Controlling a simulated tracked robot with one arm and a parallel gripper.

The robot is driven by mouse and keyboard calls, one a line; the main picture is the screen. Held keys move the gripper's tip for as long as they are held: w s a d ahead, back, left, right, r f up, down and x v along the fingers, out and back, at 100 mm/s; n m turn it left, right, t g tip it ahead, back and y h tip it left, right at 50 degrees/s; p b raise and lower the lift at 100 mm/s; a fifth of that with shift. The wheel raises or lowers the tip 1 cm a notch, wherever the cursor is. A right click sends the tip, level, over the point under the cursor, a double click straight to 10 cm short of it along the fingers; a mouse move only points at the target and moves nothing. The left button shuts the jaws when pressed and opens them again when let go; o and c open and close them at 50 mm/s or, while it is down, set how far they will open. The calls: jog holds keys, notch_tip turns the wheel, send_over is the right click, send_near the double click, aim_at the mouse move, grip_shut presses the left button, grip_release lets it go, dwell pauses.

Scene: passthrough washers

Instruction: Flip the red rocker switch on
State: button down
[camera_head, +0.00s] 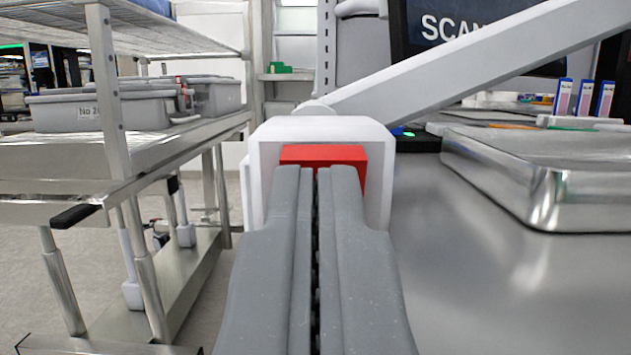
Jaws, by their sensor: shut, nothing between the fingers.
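The red rocker switch (323,154) sits in a white housing (320,129) at the centre of the view, beside the left edge of the metal counter. My gripper (316,172) is shut and empty, with its two grey fingers side by side. The fingertips overlap the lower part of the red rocker in the view. I cannot tell whether they touch it. The fingers hide the rocker's lower part, so its on or off position cannot be told.
A metal tray (560,190) lies on the counter (470,290) at right. A pale bar (470,70) slants up to the right from behind the housing, in front of a dark screen (455,28). A metal rack (120,160) with grey bins (100,108) stands at left, with open floor between.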

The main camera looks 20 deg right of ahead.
dwell(0.4)
jog(key=shift+w+d+r+p, duration=0.15)
jog(key=shift+r+p, duration=0.2)
jog(key=shift+p, duration=0.25)
jog(key=shift+f, duration=0.15)
jog(key=shift+f, duration=0.1)
jog(key=shift+s, duration=0.3)
jog(key=s+a+p, duration=0.1)
jog(key=s+a, duration=0.4)
jog(key=s, duration=0.7)
jog(key=shift+s, duration=0.25)
jog(key=shift+w, duration=0.1)
